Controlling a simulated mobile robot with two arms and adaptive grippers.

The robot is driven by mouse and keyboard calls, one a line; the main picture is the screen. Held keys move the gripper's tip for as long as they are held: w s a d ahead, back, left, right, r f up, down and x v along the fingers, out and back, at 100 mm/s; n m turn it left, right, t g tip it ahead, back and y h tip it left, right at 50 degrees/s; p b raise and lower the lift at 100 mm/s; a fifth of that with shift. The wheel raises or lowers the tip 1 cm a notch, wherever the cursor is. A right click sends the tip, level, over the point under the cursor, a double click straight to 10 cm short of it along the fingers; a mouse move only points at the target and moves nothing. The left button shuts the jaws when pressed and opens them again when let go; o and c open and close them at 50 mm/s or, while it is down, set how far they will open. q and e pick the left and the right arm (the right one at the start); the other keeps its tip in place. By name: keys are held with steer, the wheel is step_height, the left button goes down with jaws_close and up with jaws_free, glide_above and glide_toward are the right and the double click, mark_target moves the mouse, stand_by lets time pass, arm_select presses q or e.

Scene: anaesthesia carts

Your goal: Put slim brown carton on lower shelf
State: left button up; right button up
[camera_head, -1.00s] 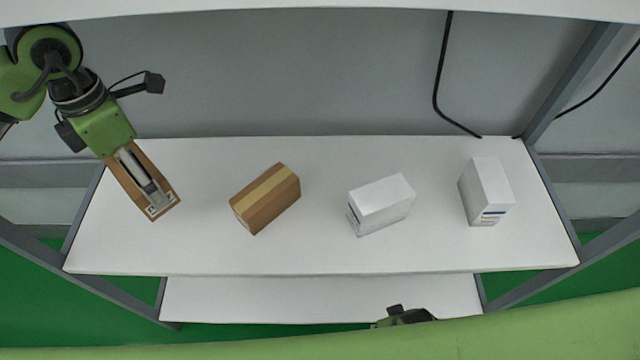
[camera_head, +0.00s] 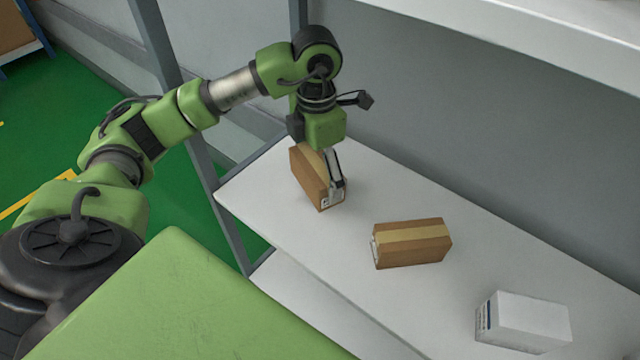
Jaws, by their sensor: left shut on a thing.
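The slim brown carton (camera_head: 307,180) is at the left end of the upper shelf (camera_head: 265,200). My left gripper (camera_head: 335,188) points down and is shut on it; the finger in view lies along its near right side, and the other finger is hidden. I cannot tell whether the carton touches the shelf. The lower shelf (camera_head: 300,300) shows in part below the upper one, white and bare where I see it. My right gripper is out of view.
A wider brown carton (camera_head: 412,243) with a tan stripe lies to the right on the upper shelf, and a white box (camera_head: 523,322) is farther right. A grey post (camera_head: 165,50) stands behind my left arm. A white board (camera_head: 520,40) overhangs the back.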

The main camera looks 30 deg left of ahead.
arm_select(q)
step_height(320, 180, down, 3)
steer(key=shift+f, duration=0.35)
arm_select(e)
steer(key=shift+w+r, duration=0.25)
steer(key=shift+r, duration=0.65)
arm_select(q)
steer(key=shift+b, duration=0.3)
steer(key=o, duration=1)
steer(key=shift+f, duration=0.1)
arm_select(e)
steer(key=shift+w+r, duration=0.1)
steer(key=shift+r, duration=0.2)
